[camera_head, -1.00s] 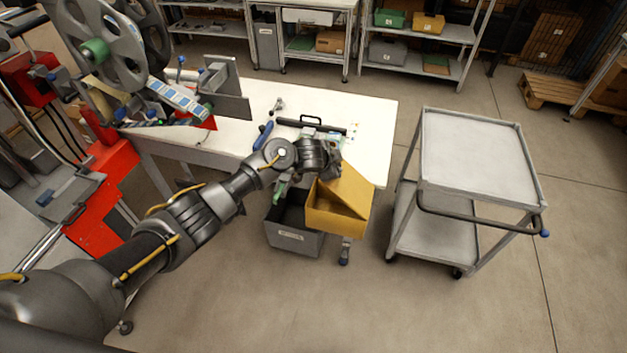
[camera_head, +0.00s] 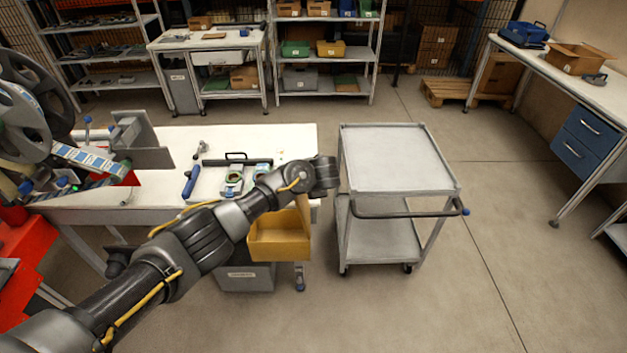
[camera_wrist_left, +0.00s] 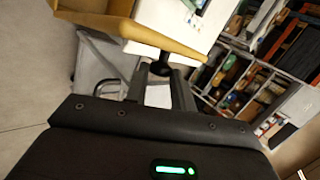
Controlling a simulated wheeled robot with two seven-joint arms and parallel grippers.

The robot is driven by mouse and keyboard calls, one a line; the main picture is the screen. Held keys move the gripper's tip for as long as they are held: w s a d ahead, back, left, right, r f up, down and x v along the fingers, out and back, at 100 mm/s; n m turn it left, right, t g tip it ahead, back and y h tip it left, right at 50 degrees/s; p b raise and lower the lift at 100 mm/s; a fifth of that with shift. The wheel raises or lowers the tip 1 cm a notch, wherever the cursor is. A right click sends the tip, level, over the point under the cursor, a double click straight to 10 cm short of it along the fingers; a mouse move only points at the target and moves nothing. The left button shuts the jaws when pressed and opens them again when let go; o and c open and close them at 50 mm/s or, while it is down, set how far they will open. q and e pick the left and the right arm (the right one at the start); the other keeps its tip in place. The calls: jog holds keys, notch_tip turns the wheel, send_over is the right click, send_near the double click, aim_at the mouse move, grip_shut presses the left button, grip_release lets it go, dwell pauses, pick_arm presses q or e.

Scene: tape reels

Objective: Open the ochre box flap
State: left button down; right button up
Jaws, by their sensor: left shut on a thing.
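The ochre box (camera_head: 278,241) hangs at the front right of the white table, and its inside shows in the head view. Its flap stands up at the right side, seen nearly edge-on (camera_head: 304,209). In the left wrist view the ochre flap (camera_wrist_left: 150,36) runs across the top. My left gripper (camera_wrist_left: 162,72) is shut on the flap's edge. In the head view its fingers are mostly hidden behind my wrist. My right gripper is in neither view.
A grey bin (camera_head: 245,277) is below and left of the box. A grey cart (camera_head: 398,160) stands close to the right. The white table (camera_head: 255,138) carries a blue-handled tool (camera_head: 191,181) and reels. Open floor lies in front.

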pick_arm(q)
jog(key=shift+d, duration=0.4)
jog(key=shift+f, duration=0.1)
jog(key=c, duration=1.2)
grip_release()
jog(key=b+v, duration=0.1)
jog(key=v, duration=0.9)
jog(key=shift+s+r, duration=0.2)
jog(key=shift+r, duration=0.1)
